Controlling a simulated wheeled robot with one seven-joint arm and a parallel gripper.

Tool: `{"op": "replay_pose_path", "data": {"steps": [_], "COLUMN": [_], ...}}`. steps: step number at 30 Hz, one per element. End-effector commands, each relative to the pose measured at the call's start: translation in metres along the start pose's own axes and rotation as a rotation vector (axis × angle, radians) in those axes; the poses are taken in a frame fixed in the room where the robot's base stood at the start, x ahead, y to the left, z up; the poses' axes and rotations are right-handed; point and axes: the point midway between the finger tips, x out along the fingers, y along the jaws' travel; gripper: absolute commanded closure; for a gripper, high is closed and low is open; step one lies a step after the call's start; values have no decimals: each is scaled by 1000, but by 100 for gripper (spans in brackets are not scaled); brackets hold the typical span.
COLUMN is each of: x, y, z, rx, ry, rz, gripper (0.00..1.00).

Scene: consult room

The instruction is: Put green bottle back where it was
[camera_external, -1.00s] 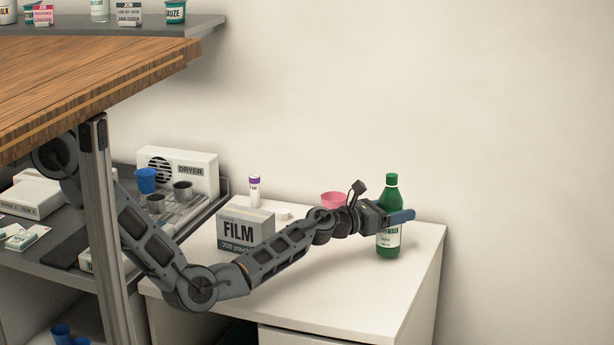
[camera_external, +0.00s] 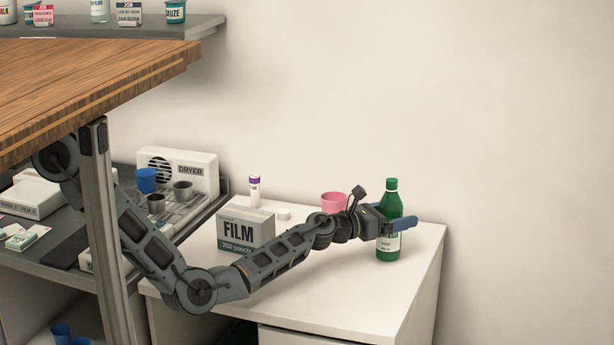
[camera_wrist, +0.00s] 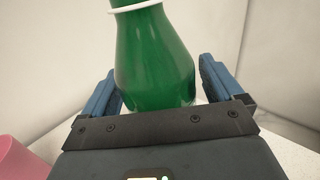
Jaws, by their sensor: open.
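The green bottle (camera_external: 391,195) stands upright on the right part of the white cabinet top (camera_external: 330,290), with a white label low on its body. In the wrist view the bottle (camera_wrist: 154,60) stands between my two spread fingers (camera_wrist: 156,88), with a gap visible on the right side. The bottle's base is hidden there by my gripper's body.
A pink cup (camera_external: 333,202) stands left of my gripper and shows at the wrist view's left edge (camera_wrist: 14,160). A FILM box (camera_external: 245,229) and a purple-capped vial (camera_external: 254,190) stand further left. The wall is behind; the cabinet's front right is clear.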

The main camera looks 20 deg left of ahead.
Motion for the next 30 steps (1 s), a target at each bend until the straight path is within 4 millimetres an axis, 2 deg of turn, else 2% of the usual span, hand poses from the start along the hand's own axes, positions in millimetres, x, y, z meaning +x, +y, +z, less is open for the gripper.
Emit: {"op": "replay_pose_path", "data": {"steps": [5,8,21,30], "x": [-4,-16,-95,-118], "y": [0,-1,-1,0], "z": [4,4,5,4], "rx": [1,1,5,1], "ry": [0,1,1,0], "rz": [0,-1,-3,-1], "gripper": [6,6,6,6]}}
